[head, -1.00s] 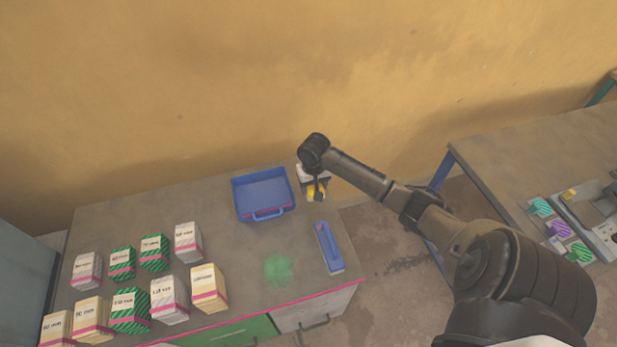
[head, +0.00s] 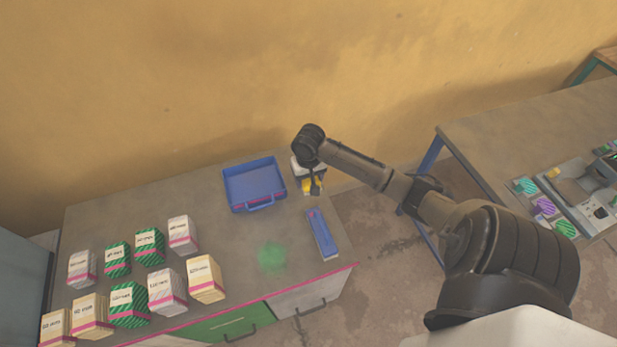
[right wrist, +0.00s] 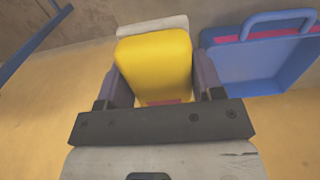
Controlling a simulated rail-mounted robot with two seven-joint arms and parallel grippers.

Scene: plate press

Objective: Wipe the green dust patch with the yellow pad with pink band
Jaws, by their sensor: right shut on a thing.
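The yellow pad (right wrist: 156,62) is between the fingers of my right gripper (right wrist: 160,88) in the right wrist view, and a bit of its pink band shows at its lower edge. In the head view my right gripper (head: 312,182) is shut on the yellow pad (head: 311,187) near the table's far right corner, right of the blue tray. Whether the pad touches the table is hard to tell. The green dust patch (head: 272,257) lies on the grey table nearer the front edge, apart from the pad. My left gripper is not in view.
The blue tray (head: 283,195) stands at the back of the table (head: 222,237). A long blue holder (head: 322,233) lies right of the dust patch. Several labelled boxes (head: 205,279) stand at left. A second table (head: 500,150) with a machine is at right.

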